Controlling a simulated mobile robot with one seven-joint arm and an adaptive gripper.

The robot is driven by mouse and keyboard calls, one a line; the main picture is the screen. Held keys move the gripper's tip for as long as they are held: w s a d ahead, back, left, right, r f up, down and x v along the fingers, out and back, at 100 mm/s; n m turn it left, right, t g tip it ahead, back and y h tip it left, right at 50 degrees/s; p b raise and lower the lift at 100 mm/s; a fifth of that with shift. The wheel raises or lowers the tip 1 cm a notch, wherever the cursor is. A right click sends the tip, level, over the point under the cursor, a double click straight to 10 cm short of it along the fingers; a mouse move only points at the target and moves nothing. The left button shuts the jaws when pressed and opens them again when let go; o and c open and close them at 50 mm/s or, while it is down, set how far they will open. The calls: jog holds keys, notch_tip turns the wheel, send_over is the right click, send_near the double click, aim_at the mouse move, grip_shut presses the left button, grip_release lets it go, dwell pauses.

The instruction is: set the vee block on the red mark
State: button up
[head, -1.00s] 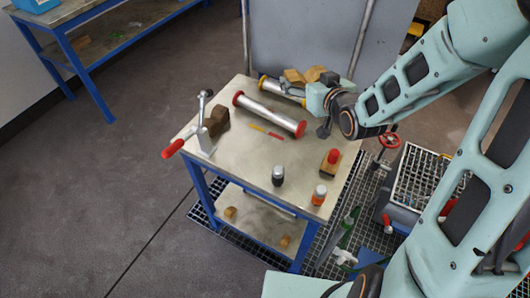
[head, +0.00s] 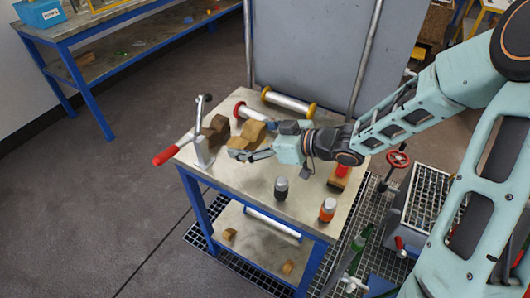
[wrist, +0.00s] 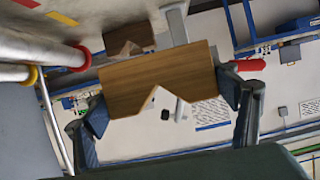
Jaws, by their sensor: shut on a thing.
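The vee block is a tan wooden block with a V notch, seen in the head view (head: 252,131) and, large, in the wrist view (wrist: 135,88). My gripper (head: 262,148) is shut on it, with one finger at each end in the wrist view (wrist: 165,100). The block appears to be above the table, tilted in the head view. The red mark (wrist: 27,3) is a flat strip at the top left corner of the wrist view, away from the block. My gripper and the block hide it in the head view.
A dark brown notched block (head: 216,129) stands by a red-handled clamp (head: 203,150) at the table's left. A red-flanged vessel (head: 243,110) and a yellow-flanged vessel (head: 288,102) lie behind. A yellow strip (wrist: 62,18) lies by the red mark.

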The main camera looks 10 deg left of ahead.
send_over(266, 159)
jog(key=f, duration=0.4)
jog(key=f+b, duration=0.1)
jog(key=f, duration=0.1)
jog(key=shift+s+a, duration=0.2)
jog(key=shift+a, duration=0.15)
jog(key=shift+w+d+f+b, duration=0.1)
jog(key=shift+w+f+b, duration=0.05)
jog(key=shift+f, duration=0.75)
jog(key=shift+w+d+f+b, duration=0.1)
jog(key=shift+f+b, duration=0.05)
jog(key=shift+f, duration=0.75)
jog(key=shift+f, duration=0.1)
jog(key=o, duration=1.1)
jog(key=shift+d+r, duration=0.2)
jog(key=p+v, duration=0.1)
jog(key=v, duration=1)
jog(key=shift+s+d+p, duration=0.25)
jog(key=shift+d+p, duration=0.05)
jog(key=shift+p, duration=0.05)
